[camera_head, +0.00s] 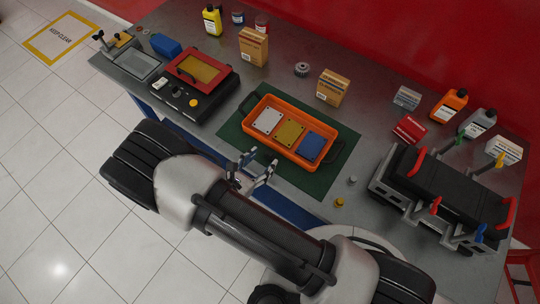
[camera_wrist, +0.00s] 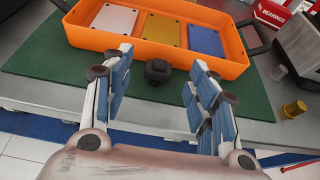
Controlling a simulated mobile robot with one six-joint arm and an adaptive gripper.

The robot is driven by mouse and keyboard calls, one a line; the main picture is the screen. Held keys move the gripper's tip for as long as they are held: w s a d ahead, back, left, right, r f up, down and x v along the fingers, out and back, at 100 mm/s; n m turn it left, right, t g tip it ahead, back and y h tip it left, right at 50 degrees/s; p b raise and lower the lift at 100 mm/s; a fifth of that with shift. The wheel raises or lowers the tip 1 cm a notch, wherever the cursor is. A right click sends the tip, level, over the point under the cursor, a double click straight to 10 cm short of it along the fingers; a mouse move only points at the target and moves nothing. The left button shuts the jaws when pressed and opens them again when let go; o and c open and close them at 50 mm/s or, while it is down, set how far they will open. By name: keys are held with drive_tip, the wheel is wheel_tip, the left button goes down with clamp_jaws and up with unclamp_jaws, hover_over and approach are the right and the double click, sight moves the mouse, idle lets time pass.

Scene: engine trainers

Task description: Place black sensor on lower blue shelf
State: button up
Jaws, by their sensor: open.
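A small black part (camera_wrist: 158,71), which looks like the black sensor, sits on the green mat (camera_wrist: 60,58) just in front of the orange tray in the wrist view. It lies beyond and between my fingers, and nothing grips it. In the head view I cannot make it out near my gripper. My gripper (camera_head: 259,165) is open and empty at the bench's front edge; its two blue-padded fingers (camera_wrist: 160,64) stand wide apart in the wrist view. The lower blue shelf (camera_head: 284,207) shows only as a blue strip below the bench's front edge, largely hidden by my arm.
The orange tray (camera_head: 332,163) holds white, yellow and blue plates. A black device with a red frame (camera_head: 173,80) stands left, a black engine trainer (camera_head: 440,185) right. Small brass (camera_head: 340,202) and grey pieces lie near the front edge. Boxes and bottles line the back.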

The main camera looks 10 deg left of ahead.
sight(270, 154)
drive_tip(key=b+x, duration=0.1)
drive_tip(key=x, duration=0.4)
drive_tip(key=shift+s+f, duration=0.1)
drive_tip(key=shift+c, duration=0.5)
drive_tip(key=c, duration=1)
drive_tip(key=shift+c, duration=0.2)
wheel_tip(270, 154, up, 20)
drive_tip(key=p, duration=0.5)
drive_tip(key=w+d+m+g+h+b, duration=0.2)
drive_tip(key=w+d+m+h, duration=0.1)
drive_tip(key=d, duration=0.8)
drive_tip(key=w+d+m+g+h+b, duration=0.2)
drive_tip(key=w+d, duration=0.3)
drive_tip(key=d, duration=0.7)
drive_tip(key=shift+w+d+r+m+h+b, duration=0.25)
drive_tip(key=shift+w+m+h+b, duration=0.2)
drive_tip(key=shift+b, duration=0.4)
